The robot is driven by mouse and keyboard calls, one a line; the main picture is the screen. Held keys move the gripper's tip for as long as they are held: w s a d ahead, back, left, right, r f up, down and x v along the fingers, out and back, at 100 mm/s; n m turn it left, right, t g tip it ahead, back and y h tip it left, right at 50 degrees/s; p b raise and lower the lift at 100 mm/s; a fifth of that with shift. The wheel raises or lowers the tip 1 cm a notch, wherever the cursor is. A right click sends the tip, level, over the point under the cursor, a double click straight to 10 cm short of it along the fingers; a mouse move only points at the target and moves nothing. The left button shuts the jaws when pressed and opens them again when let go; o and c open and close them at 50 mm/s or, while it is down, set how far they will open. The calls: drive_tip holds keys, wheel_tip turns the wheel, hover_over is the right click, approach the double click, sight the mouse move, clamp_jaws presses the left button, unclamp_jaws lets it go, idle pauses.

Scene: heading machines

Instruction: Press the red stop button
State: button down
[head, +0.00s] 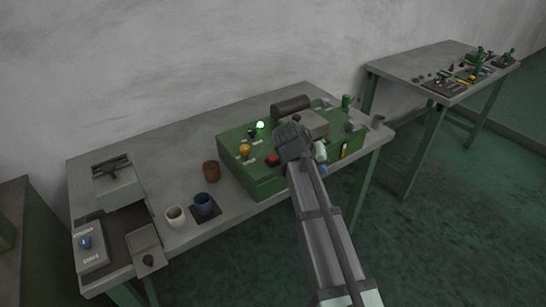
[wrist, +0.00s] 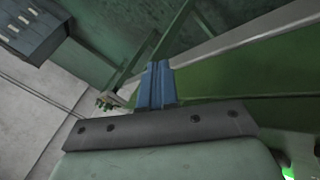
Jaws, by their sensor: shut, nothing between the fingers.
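The red stop button (head: 272,159) is a small red cap on the top of the green machine (head: 240,178), near its front edge in the head view. My gripper (head: 322,169) is to the right of the button, by the machine's front side, partly hidden behind my arm. In the wrist view its blue fingers (wrist: 155,84) are together with nothing between them. A green surface, apparently the machine, lies right of the fingers there. The red button does not show in the wrist view. My gripper is apart from the button.
A yellow knob (head: 244,149) and lit green lamp (head: 260,125) sit near the button. A dark roller (head: 291,105) stands behind. Brown (head: 211,171), white (head: 176,216) and blue (head: 204,205) cups stand left on the grey table (head: 150,150).

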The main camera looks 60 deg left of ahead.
sight(270, 158)
drive_tip(key=s+a+r+y, duration=0.1)
drive_tip(key=s+a+r, duration=0.3)
drive_tip(key=s+r, duration=0.2)
drive_tip(key=s+a+r+n+t+y, duration=0.1)
drive_tip(key=s+a+r, duration=0.4)
drive_tip(key=r, duration=0.5)
drive_tip(key=shift+s+r+t+y, duration=0.3)
drive_tip(key=shift+s+r, duration=0.05)
drive_tip(key=shift+s, duration=0.3)
drive_tip(key=shift+f, duration=4.4)
drive_tip(key=shift+f, duration=0.1)
drive_tip(key=shift+f, duration=0.35)
drive_tip(key=shift+f, duration=0.55)
drive_tip(key=shift+r, duration=1)
